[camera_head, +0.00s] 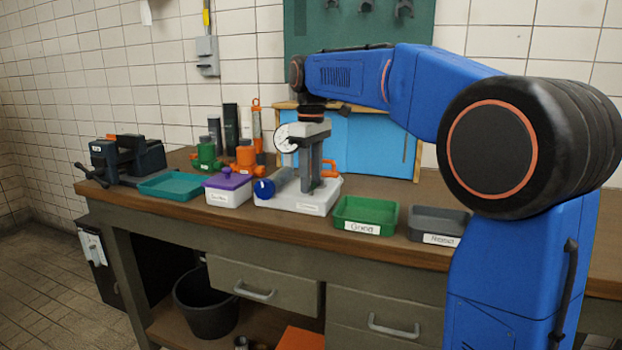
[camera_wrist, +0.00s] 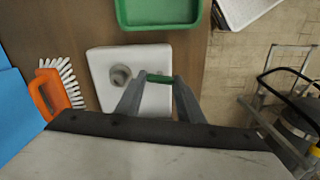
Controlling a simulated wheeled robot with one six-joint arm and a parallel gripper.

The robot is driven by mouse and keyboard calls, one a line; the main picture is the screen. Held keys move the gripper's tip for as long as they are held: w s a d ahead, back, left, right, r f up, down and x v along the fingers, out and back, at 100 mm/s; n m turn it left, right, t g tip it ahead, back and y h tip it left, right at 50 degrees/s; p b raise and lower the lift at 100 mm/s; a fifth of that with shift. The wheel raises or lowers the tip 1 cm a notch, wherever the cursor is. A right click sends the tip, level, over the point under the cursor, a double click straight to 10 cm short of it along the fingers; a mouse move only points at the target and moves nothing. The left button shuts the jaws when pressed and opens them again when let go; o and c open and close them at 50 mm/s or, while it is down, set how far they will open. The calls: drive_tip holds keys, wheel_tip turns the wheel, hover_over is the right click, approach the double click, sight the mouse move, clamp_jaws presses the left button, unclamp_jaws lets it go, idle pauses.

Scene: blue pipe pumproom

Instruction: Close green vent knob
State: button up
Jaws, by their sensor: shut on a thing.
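The green vent knob (camera_wrist: 160,78) is a short green bar above the white base (camera_wrist: 101,68) in the wrist view. My gripper (camera_wrist: 158,82) has one grey finger at each end of it and is shut on it. In the head view my gripper (camera_head: 309,187) points down over the same white base (camera_head: 325,203), and its fingers hide most of the knob. A blue round handwheel (camera_head: 264,189) is at the base's left side. A white dial gauge (camera_head: 285,138) shows beside my wrist.
A green tray (camera_head: 339,222) and a grey tray (camera_head: 412,234) stand to the right. A white box with a purple lid (camera_head: 228,188) and a teal tray (camera_head: 152,188) are to the left. An orange brush (camera_wrist: 40,97) lies beside the base. A blue panel (camera_head: 368,150) stands behind.

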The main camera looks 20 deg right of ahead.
drive_tip(key=m, duration=0.4)
drive_tip(key=shift+m, duration=0.3)
drive_tip(key=m, duration=0.3)
drive_tip(key=shift+m, duration=0.3)
drive_tip(key=m, duration=0.4)
drive_tip(key=shift+m, duration=1.8)
drive_tip(key=o, duration=1.1)
drive_tip(key=shift+c, duration=0.2)
